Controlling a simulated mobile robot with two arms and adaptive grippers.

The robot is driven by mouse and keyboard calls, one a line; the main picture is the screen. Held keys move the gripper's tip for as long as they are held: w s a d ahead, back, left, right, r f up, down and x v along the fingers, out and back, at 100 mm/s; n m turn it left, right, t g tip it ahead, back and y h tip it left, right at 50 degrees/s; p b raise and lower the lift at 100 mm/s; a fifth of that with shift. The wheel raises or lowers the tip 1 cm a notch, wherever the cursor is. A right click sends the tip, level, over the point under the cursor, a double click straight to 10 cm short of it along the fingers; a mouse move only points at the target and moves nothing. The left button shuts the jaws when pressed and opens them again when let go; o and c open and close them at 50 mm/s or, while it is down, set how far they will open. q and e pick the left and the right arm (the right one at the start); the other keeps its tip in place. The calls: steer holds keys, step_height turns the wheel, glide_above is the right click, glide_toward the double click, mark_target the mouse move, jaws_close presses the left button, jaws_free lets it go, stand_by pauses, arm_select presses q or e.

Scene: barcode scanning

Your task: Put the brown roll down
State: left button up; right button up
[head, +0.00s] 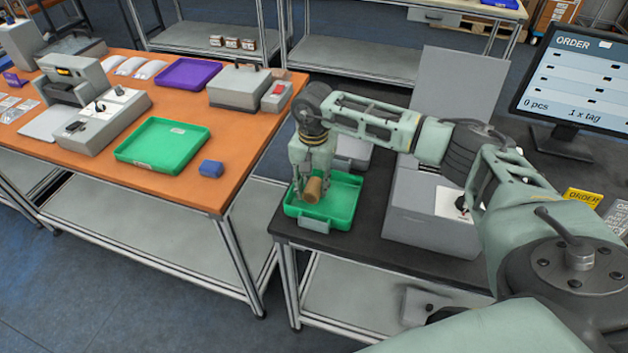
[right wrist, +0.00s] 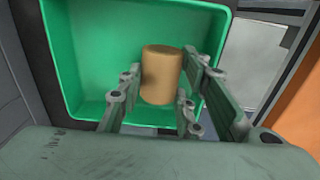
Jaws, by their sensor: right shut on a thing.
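The brown roll (head: 312,190) is a short tan cylinder. My right gripper (head: 313,181) is shut on it, over the green tray (head: 342,214) on the dark table. In the right wrist view the roll (right wrist: 161,75) sits between the two fingers of my right gripper (right wrist: 165,100), with the green tray (right wrist: 95,50) behind it. I cannot tell whether the roll touches the tray floor. No other thing shows in the visible part of this tray. My left gripper is not in view.
A grey box (head: 425,220) stands right of the tray, near a monitor (head: 572,85). The orange table (head: 205,185) at left holds another green tray (head: 163,146), a blue block (head: 211,168), a purple tray (head: 188,73) and grey machines. A floor gap separates the tables.

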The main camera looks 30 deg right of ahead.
steer(key=shift+f, duration=0.2)
steer(key=shift+f+b, duration=0.2)
steer(key=shift+b, duration=0.1)
steer(key=o, duration=0.6)
steer(key=shift+r, duration=0.1)
steer(key=shift+o, duration=0.2)
steer(key=shift+r, duration=0.1)
